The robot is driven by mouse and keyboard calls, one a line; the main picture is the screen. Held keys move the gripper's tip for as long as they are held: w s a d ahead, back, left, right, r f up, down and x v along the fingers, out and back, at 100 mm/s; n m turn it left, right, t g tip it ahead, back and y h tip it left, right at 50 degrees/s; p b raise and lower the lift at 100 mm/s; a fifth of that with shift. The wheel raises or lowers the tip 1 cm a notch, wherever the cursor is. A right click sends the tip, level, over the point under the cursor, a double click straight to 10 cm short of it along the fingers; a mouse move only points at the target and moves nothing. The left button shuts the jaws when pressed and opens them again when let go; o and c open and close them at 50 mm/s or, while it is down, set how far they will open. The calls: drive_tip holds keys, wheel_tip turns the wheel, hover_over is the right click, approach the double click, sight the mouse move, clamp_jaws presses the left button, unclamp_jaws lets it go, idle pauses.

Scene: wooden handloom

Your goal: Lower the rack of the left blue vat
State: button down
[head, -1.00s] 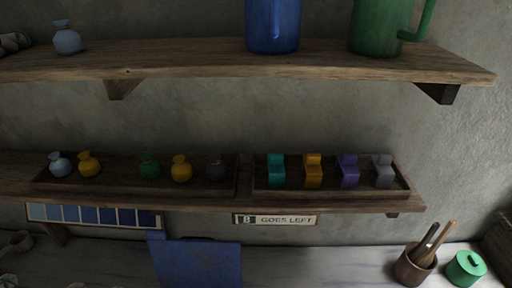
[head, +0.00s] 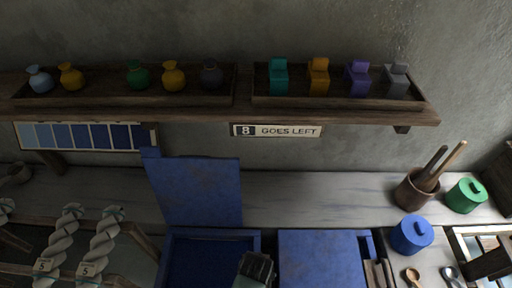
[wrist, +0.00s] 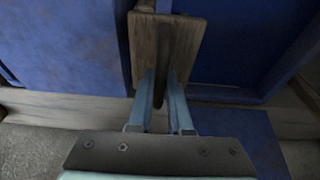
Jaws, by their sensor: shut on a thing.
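The left blue vat (head: 205,236) stands at the bottom of the head view with its lid (head: 195,190) raised behind it. Its inside looks dark blue, and no rack can be made out there. My gripper (head: 256,268) is at the vat's right side, cut off by the lower edge of the picture. In the wrist view my gripper (wrist: 163,102) is shut on a dark wooden lever (wrist: 161,118) that runs along a wooden block (wrist: 148,45) between blue vat walls. The fingers hide part of the lever.
The right blue vat (head: 320,255) has its lid shut, close beside my gripper. White twisted skeins (head: 64,240) hang on the left. A blue jar (head: 411,234), a green jar (head: 466,195) and a brown pot (head: 414,190) stand right. A shelf (head: 220,113) spans the back.

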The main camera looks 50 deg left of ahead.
drive_tip(key=shift+s+f+b, duration=0.1)
drive_tip(key=shift+f+b, duration=2.15)
drive_tip(key=shift+f, duration=0.95)
drive_tip(key=shift+d, duration=0.1)
unclamp_jaws()
drive_tip(key=shift+r, duration=0.1)
wheel_tip(320, 180, up, 7)
drive_tip(key=p, duration=0.7)
drive_tip(key=shift+r, duration=0.15)
